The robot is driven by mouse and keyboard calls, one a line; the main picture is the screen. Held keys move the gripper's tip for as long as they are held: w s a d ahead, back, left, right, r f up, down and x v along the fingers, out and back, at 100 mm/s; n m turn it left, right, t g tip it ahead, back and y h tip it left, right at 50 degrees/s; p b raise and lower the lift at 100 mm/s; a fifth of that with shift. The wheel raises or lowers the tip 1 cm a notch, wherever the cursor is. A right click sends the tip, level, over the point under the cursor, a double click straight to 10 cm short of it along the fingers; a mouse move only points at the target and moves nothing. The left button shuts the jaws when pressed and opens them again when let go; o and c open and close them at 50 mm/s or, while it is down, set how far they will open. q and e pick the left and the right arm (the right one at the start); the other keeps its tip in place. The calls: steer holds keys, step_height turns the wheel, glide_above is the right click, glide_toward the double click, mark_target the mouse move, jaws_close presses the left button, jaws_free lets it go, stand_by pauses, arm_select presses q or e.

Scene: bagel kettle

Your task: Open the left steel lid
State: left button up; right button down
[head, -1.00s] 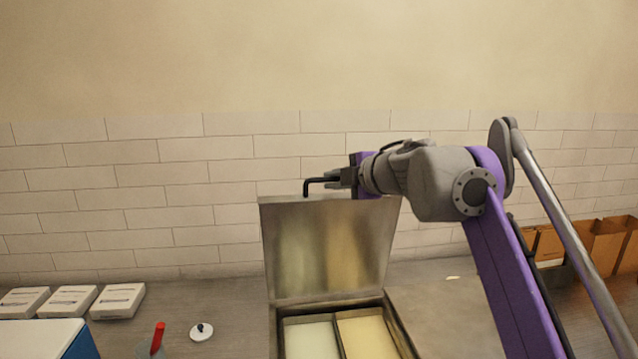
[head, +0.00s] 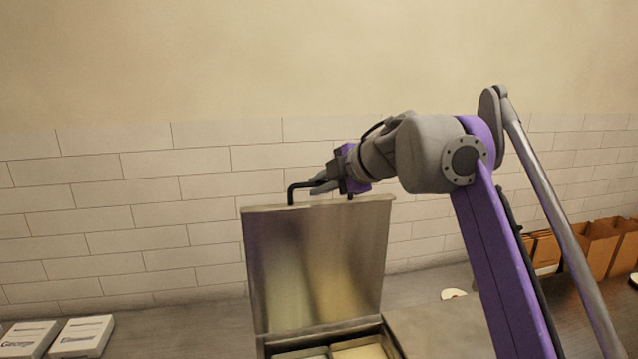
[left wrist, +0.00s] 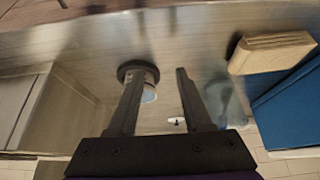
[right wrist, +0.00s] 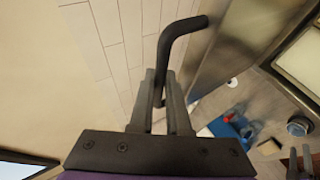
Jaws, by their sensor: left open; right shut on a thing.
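The left steel lid (head: 318,262) stands raised, near upright, at the back of the steel bin (head: 330,333) in the head view. Its black bar handle (head: 293,192) runs along its top edge. My right gripper (head: 322,187) is shut on the handle, which also shows in the right wrist view (right wrist: 168,48) between the fingers (right wrist: 163,88). The lid's steel face (right wrist: 228,45) is to the right there.
White boxes (head: 82,336) lie on the counter at the left. Brown cartons (head: 600,243) stand at the right. A tiled wall (head: 120,215) is behind. In the left wrist view, a dark-rimmed round thing (left wrist: 138,68) and a blue box (left wrist: 290,105) are near the left fingers.

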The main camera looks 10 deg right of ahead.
steer(key=shift+f, duration=0.2)
steer(key=c, duration=1.2)
jaws_free()
steer(key=shift+o, duration=0.2)
steer(key=shift+w, duration=0.25)
steer(key=v, duration=1)
steer(key=shift+s+r+p, duration=0.25)
steer(key=shift+s+p, duration=0.05)
steer(key=shift+p, duration=0.05)
steer(key=shift+d, duration=0.1)
